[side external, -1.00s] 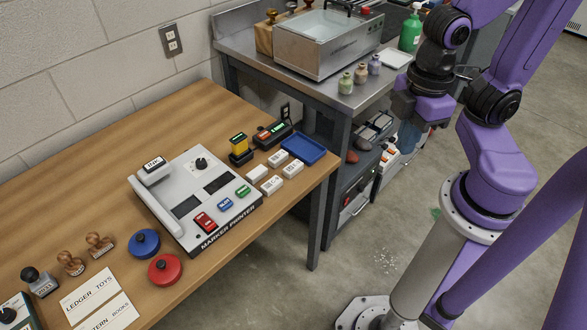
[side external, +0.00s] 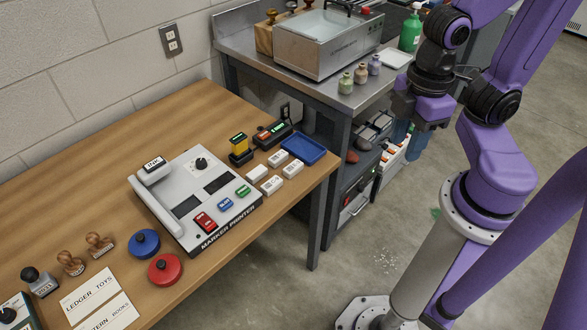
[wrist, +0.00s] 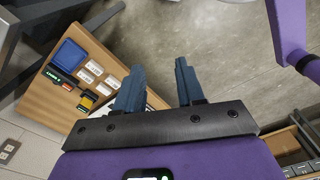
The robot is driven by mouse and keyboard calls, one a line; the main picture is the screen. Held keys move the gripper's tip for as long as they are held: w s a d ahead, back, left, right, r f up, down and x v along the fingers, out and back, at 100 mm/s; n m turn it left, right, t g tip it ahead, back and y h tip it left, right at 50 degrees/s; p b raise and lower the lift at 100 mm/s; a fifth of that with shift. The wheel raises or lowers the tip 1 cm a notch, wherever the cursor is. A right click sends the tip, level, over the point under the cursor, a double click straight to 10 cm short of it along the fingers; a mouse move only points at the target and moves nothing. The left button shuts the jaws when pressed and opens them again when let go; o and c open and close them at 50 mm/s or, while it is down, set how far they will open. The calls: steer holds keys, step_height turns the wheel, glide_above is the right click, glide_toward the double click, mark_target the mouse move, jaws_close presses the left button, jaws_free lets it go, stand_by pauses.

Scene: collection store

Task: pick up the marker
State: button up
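The marker printer (side external: 197,196), a pale grey machine labelled MARKER PRINTER, sits on the wooden table. Several small white labelled blocks (side external: 272,185) lie just right of it, and these blocks also show in the wrist view (wrist: 95,68). Nothing is named simply "marker", and I cannot tell whether one of these blocks is it. My gripper (side external: 408,145) is in the air right of the wooden table, in front of the metal bench, well away from the blocks. In the wrist view its two blue fingers (wrist: 160,68) stand apart with nothing between them.
A blue tray (side external: 303,148) lies at the wooden table's right corner. A yellow-topped device (side external: 239,147) and a black display unit (side external: 272,132) stand behind the blocks. Red (side external: 165,269) and blue (side external: 144,242) round pieces lie in front. The steel bench holds bottles (side external: 361,73).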

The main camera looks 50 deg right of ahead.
steer(key=o, duration=0.5)
steer(key=shift+c, duration=0.2)
steer(key=w+a+f+m+t+y, duration=0.1)
steer(key=w+a+f+m+y, duration=0.1)
steer(key=w+a+f+m, duration=0.35)
steer(key=w+a+f+m+t+y, duration=0.1)
steer(key=w+a+f+m+t, duration=0.15)
steer(key=a+f, duration=0.55)
steer(key=m+t+h, duration=0.3)
steer(key=m+t, duration=0.2)
steer(key=t, duration=0.1)
glide_toward(297, 169)
steer(key=s+a+f, duration=0.2)
steer(key=a+f, duration=0.1)
steer(key=a, duration=0.3)
steer(key=w+d+t, duration=0.2)
steer(key=d+t, duration=0.2)
steer(key=d, duration=0.2)
steer(key=shift+f+x, duration=0.15)
steer(key=shift+x, duration=1.55)
steer(key=shift+f+x, duration=0.1)
steer(key=shift+x, duration=1.65)
